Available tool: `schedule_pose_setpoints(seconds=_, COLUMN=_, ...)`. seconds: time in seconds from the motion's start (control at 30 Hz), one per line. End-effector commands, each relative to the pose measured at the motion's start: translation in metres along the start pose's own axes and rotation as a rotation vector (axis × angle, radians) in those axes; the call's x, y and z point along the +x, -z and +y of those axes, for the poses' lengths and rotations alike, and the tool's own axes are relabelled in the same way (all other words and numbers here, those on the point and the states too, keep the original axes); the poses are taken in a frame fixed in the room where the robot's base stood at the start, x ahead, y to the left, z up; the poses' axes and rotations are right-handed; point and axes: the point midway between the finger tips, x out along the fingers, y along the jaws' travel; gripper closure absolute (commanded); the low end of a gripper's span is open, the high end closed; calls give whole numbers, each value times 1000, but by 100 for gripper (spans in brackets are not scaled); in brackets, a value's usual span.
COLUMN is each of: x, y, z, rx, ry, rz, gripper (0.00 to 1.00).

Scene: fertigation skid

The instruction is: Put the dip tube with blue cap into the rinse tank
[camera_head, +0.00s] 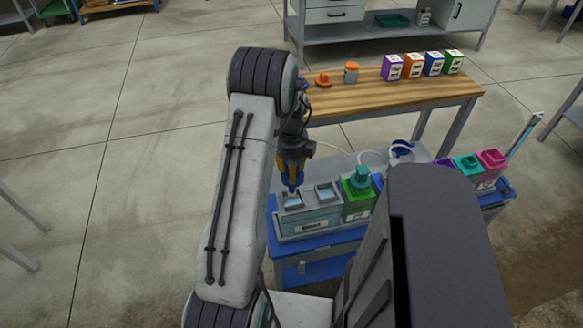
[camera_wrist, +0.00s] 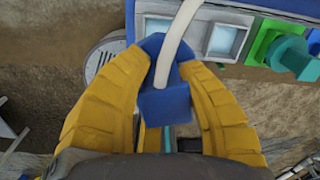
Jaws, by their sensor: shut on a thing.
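My gripper (camera_head: 291,172) has yellow fingers, which close on the blue cap of the dip tube (camera_wrist: 165,103) in the wrist view. A pale hose runs up from the cap. The rinse tank (camera_head: 310,222) is a grey-blue box with two square openings on top; it also shows at the top of the wrist view (camera_wrist: 192,40). In the head view my gripper and the cap appear just above the tank's left opening. The tube below the cap is hidden, so I cannot tell whether its tip is inside.
A green tank (camera_head: 357,205) with a teal cap (camera_head: 360,178) stands right of the rinse tank on a blue cart (camera_head: 318,246). Pink and teal containers (camera_head: 488,170) stand farther right. A wooden bench (camera_head: 390,95) behind holds several coloured boxes. Open floor lies left.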

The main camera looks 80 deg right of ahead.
Motion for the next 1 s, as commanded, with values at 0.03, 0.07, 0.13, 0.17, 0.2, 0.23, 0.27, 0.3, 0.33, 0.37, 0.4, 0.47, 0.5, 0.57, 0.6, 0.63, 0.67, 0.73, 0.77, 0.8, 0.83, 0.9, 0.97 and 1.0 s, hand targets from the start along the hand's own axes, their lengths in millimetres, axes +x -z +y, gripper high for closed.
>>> schedule_pose_setpoints(seconds=0.03, x=6, y=0, z=0, rx=0, ry=-1, rz=1, gripper=100)
schedule_pose_setpoints(seconds=0.07, x=9, y=0, z=0, rx=0, ry=0, rz=0, gripper=100)
schedule_pose_setpoints(seconds=0.13, x=16, y=0, z=0, rx=-1, ry=0, rz=0, gripper=100)
schedule_pose_setpoints(seconds=0.17, x=18, y=0, z=0, rx=-1, ry=0, rz=0, gripper=100)
schedule_pose_setpoints(seconds=0.2, x=22, y=0, z=0, rx=-1, ry=0, rz=0, gripper=100)
schedule_pose_setpoints(seconds=0.23, x=24, y=0, z=0, rx=-1, ry=0, rz=0, gripper=100)
schedule_pose_setpoints(seconds=0.27, x=27, y=0, z=0, rx=-1, ry=0, rz=0, gripper=100)
schedule_pose_setpoints(seconds=0.3, x=31, y=0, z=0, rx=-1, ry=0, rz=0, gripper=100)
schedule_pose_setpoints(seconds=0.33, x=33, y=0, z=0, rx=-1, ry=0, rz=0, gripper=100)
schedule_pose_setpoints(seconds=0.37, x=36, y=0, z=0, rx=-1, ry=0, rz=0, gripper=100)
schedule_pose_setpoints(seconds=0.4, x=40, y=0, z=0, rx=-1, ry=0, rz=0, gripper=100)
schedule_pose_setpoints(seconds=0.47, x=45, y=0, z=0, rx=-1, ry=0, rz=0, gripper=100)
schedule_pose_setpoints(seconds=0.5, x=49, y=0, z=0, rx=-1, ry=0, rz=0, gripper=100)
schedule_pose_setpoints(seconds=0.57, x=54, y=0, z=0, rx=-1, ry=0, rz=0, gripper=100)
schedule_pose_setpoints(seconds=0.6, x=58, y=0, z=0, rx=-1, ry=0, rz=0, gripper=100)
schedule_pose_setpoints(seconds=0.63, x=60, y=0, z=0, rx=-1, ry=0, rz=0, gripper=100)
schedule_pose_setpoints(seconds=0.67, x=63, y=0, z=0, rx=-1, ry=0, rz=0, gripper=100)
schedule_pose_setpoints(seconds=0.73, x=69, y=0, z=0, rx=-1, ry=0, rz=0, gripper=100)
schedule_pose_setpoints(seconds=0.77, x=71, y=0, z=0, rx=-1, ry=0, rz=0, gripper=100)
schedule_pose_setpoints(seconds=0.8, x=74, y=0, z=0, rx=-1, ry=0, rz=0, gripper=100)
schedule_pose_setpoints(seconds=0.83, x=77, y=0, z=0, rx=-1, ry=0, rz=0, gripper=100)
schedule_pose_setpoints(seconds=0.9, x=82, y=0, z=0, rx=-1, ry=0, rz=0, gripper=100)
schedule_pose_setpoints(seconds=0.97, x=85, y=0, z=1, rx=-1, ry=0, rz=0, gripper=100)
schedule_pose_setpoints(seconds=1.0, x=87, y=0, z=1, rx=-1, ry=0, rz=0, gripper=100)
